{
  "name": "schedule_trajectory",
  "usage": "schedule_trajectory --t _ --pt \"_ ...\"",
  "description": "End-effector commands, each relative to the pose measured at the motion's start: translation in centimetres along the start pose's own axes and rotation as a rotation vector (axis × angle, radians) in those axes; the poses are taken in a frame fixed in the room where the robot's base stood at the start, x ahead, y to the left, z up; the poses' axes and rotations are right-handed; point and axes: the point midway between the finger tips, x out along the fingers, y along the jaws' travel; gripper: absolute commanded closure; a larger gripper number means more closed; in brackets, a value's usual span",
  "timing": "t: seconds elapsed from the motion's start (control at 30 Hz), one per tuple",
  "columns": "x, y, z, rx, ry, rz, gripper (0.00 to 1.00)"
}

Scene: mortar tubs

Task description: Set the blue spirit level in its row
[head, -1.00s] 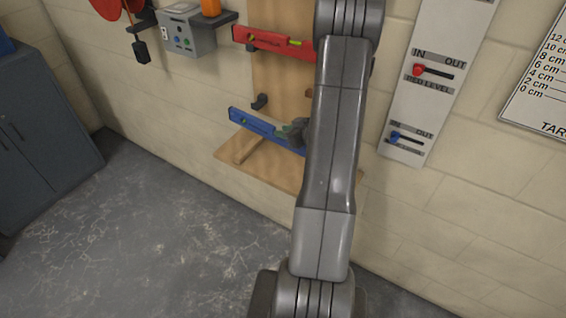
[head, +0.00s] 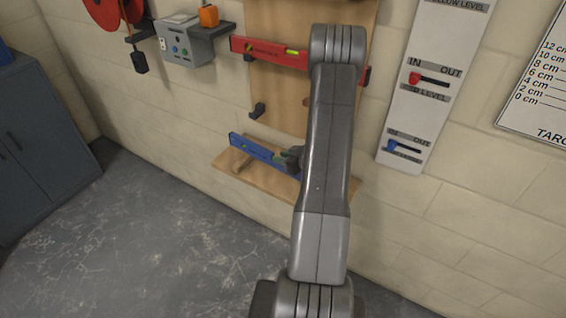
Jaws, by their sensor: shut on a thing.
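The blue spirit level (head: 256,150) lies nearly level in front of the wall, just over the wooden ledge (head: 224,165) and below the dark peg (head: 258,110) on the wooden board (head: 277,103). My gripper (head: 292,159) is shut on the blue level near its middle, partly hidden by my arm. The level's right part is hidden behind my arm. I cannot tell whether the level touches the ledge. The red spirit level (head: 266,51) is higher up on the board. The label plate (head: 425,65) has a red slider (head: 415,78) and a blue slider (head: 392,147), both at the IN side.
A grey control box (head: 190,45) with an orange item (head: 208,16) and a red reel (head: 108,10) are on the wall at upper left. A dark cabinet (head: 45,140) stands at left. A printed centimetre chart (head: 548,80) hangs at right. The floor in front is clear.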

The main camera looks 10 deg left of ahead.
Motion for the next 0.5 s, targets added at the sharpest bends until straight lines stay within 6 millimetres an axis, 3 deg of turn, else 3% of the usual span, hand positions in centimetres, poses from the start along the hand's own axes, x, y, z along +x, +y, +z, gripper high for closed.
schedule_trajectory --t 0.2,0.5 --pt "0.8 0.0 1.6 0.001 0.001 0.0 1.0" --pt "0.9 0.0 1.8 -0.001 0.002 0.0 1.0"
